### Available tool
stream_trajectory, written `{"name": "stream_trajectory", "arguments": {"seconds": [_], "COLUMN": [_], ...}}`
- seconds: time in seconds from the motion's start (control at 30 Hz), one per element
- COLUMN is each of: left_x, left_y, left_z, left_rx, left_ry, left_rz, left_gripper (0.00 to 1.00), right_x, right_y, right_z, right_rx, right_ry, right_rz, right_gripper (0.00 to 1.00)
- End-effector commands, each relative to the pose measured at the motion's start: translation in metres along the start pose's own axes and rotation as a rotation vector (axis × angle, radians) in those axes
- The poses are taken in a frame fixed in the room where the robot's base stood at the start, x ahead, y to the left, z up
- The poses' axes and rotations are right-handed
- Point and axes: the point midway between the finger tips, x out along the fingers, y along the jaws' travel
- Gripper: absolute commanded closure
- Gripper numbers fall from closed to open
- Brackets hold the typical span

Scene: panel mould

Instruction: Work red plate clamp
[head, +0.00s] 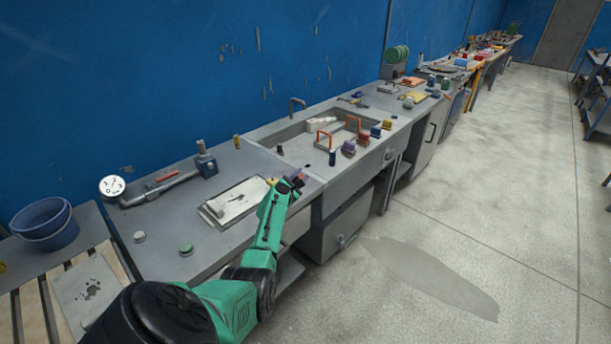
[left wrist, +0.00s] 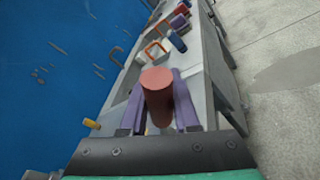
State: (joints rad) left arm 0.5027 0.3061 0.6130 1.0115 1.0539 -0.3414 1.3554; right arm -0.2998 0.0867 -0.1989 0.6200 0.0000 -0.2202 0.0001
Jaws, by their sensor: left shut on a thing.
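The red plate clamp (left wrist: 157,88) shows in the left wrist view as a red, round-ended handle. My left gripper (head: 293,182) is at the front edge of the grey bench, right of a pale flat plate (head: 237,200). Its purple fingers stand on either side of the red handle in the left wrist view, and it is shut on it. In the head view the clamp is tiny and mostly hidden by the gripper, so its base and tilt cannot be told. My right gripper is in neither view.
A yellow piece (head: 271,181) stands just left of my gripper. Beyond it are a recessed basin with orange handles (head: 325,139) and a dark blue piece (head: 332,158). A gauge (head: 112,186), a green button (head: 186,248) and a blue bucket (head: 42,222) are left. The floor is open at right.

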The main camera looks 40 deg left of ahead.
Motion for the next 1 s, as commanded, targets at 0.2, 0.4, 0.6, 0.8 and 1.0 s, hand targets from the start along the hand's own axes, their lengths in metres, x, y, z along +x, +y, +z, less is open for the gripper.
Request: {"name": "stream_trajectory", "arguments": {"seconds": [0.2,0.4,0.6,0.8,1.0], "left_x": [0.002,0.002,0.003,0.003,0.003], "left_y": [0.009,0.011,0.011,0.012,0.012], "left_z": [0.002,-0.001,-0.001,-0.001,-0.001], "left_rx": [-0.090,-0.125,-0.132,-0.132,-0.130], "left_ry": [0.018,0.026,0.027,0.027,0.027], "left_rz": [-0.030,-0.039,-0.040,-0.038,-0.039], "left_gripper": [1.00,1.00,1.00,1.00,0.41], "right_x": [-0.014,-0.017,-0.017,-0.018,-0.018], "right_y": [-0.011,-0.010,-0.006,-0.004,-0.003], "right_z": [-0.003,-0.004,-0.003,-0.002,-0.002], "right_rx": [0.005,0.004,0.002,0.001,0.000], "right_ry": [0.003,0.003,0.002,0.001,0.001], "right_rz": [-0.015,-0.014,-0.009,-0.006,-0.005], "right_gripper": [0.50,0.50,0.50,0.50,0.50]}}
